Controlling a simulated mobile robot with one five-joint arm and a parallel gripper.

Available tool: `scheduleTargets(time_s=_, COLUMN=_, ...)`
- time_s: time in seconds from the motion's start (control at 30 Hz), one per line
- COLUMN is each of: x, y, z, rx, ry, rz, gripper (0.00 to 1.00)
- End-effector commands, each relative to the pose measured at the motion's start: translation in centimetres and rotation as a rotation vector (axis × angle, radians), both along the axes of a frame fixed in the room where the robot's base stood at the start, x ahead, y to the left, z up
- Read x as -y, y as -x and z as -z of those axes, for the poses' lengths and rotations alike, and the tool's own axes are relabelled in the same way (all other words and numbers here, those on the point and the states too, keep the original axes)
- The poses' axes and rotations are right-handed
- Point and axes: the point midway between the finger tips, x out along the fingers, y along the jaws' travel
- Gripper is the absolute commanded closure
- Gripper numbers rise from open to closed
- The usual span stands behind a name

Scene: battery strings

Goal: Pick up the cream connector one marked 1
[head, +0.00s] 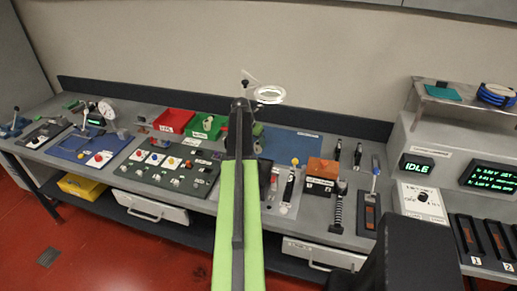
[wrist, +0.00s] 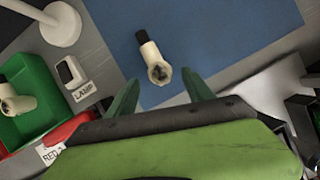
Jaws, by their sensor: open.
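A cream connector (wrist: 153,60) with a dark end lies on the blue mat (wrist: 215,30) in the wrist view. I can make out no number on it. My gripper (wrist: 160,88) is open, its two green fingers spread just below the connector in the picture, with nothing between them. A second cream connector (wrist: 14,101) sits in the green bin (wrist: 38,88) at the left; it also shows in the head view (head: 208,123). In the head view my arm covers the middle of the bench, and the connector on the mat cannot be made out there.
A red bin (head: 173,121) stands left of the green one. An orange block (head: 322,168) stands to the right of my arm.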

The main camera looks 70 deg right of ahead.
Motion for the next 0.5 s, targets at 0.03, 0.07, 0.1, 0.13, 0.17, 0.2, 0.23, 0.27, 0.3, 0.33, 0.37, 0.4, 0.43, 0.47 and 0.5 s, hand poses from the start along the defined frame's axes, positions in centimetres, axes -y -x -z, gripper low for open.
scheduleTargets(time_s=0.03, x=0.2, y=0.1, z=0.9, rx=0.0, ry=0.0, rz=0.0, gripper=0.39)
scheduleTargets(time_s=0.07, x=0.4, y=0.1, z=1.4, rx=0.0, ry=0.0, rz=0.001, gripper=0.39)
scheduleTargets(time_s=0.1, x=0.6, y=0.2, z=2.1, rx=0.0, ry=0.0, rz=0.001, gripper=0.39)
scheduleTargets(time_s=0.13, x=0.8, y=0.2, z=2.7, rx=0.0, ry=0.0, rz=0.001, gripper=0.39)
scheduleTargets(time_s=0.17, x=0.9, y=0.3, z=3.3, rx=0.0, ry=0.0, rz=0.001, gripper=0.39)
scheduleTargets(time_s=0.2, x=1.2, y=0.4, z=3.9, rx=0.0, ry=0.0, rz=0.001, gripper=0.39)
scheduleTargets(time_s=0.23, x=1.4, y=0.4, z=4.4, rx=0.001, ry=0.0, rz=0.001, gripper=0.39)
scheduleTargets(time_s=0.27, x=1.6, y=0.5, z=4.7, rx=0.001, ry=0.0, rz=0.001, gripper=0.39)
scheduleTargets(time_s=0.3, x=1.7, y=0.5, z=4.8, rx=0.001, ry=0.0, rz=0.001, gripper=0.39)
scheduleTargets(time_s=0.33, x=1.7, y=0.5, z=4.9, rx=0.001, ry=0.0, rz=0.001, gripper=0.39)
scheduleTargets(time_s=0.37, x=1.7, y=0.5, z=4.8, rx=0.001, ry=0.0, rz=0.001, gripper=0.39)
scheduleTargets(time_s=0.4, x=1.7, y=0.5, z=4.6, rx=0.001, ry=0.0, rz=0.001, gripper=0.39)
scheduleTargets(time_s=0.43, x=1.7, y=0.5, z=4.5, rx=0.001, ry=0.0, rz=0.001, gripper=0.39)
scheduleTargets(time_s=0.47, x=1.7, y=0.5, z=4.5, rx=0.001, ry=0.0, rz=0.0, gripper=0.39)
scheduleTargets(time_s=0.5, x=1.7, y=0.5, z=4.5, rx=0.001, ry=0.0, rz=0.0, gripper=0.39)
